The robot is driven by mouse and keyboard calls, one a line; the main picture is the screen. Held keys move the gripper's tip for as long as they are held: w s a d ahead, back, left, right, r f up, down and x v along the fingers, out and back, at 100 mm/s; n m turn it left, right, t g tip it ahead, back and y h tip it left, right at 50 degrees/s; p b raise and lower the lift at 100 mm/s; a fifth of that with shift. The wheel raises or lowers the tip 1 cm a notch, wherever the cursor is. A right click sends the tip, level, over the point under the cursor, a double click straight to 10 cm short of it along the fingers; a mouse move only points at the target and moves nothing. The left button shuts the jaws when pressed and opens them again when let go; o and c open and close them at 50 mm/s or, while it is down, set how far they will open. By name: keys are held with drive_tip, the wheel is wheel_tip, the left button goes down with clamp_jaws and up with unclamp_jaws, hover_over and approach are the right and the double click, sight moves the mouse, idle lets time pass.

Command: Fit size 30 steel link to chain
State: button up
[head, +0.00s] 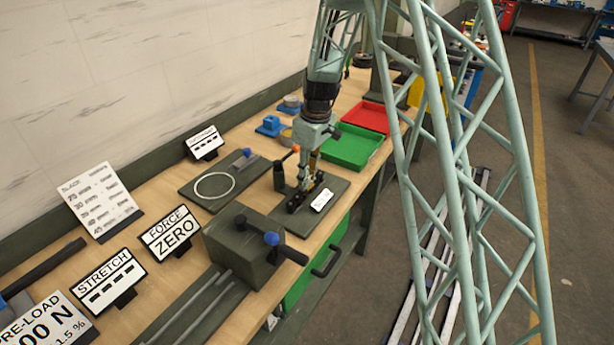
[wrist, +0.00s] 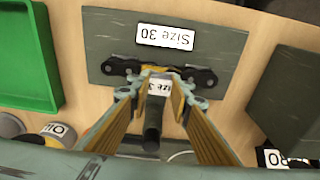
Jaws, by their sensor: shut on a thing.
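The dark chain (wrist: 195,76) lies on a grey-green board (wrist: 105,40) with a white "Size 30" plate (wrist: 165,37). It also shows in the head view (head: 297,201). My gripper (wrist: 158,76) is shut at the middle of the chain, its golden-padded fingers pointing down. Between the fingertips is a small piece with a white tag (wrist: 160,87) on which "30" shows; I take it as the size 30 steel link. Its contact with the chain ends is hidden by the fingers. In the head view, my gripper (head: 306,178) stands over the same board.
A green tray (wrist: 25,55) lies beside the board, and a red tray (head: 362,117) behind it. A dark block with a blue-knobbed lever (head: 240,245) stands in front. A board with a white ring (head: 214,186) is at left. A dark upright handle (wrist: 153,125) stands close to my fingers.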

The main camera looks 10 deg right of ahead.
drive_tip(key=shift+f+b, duration=0.65)
drive_tip(key=shift+f, duration=0.3)
idle(0.3)
drive_tip(key=o, duration=1)
drive_tip(key=shift+r, duration=0.15)
wheel_tip(320, 180, up, 12)
drive_tip(key=s, duration=0.1)
drive_tip(key=shift+d, duration=0.45)
drive_tip(key=shift+s, duration=0.1)
idle(0.5)
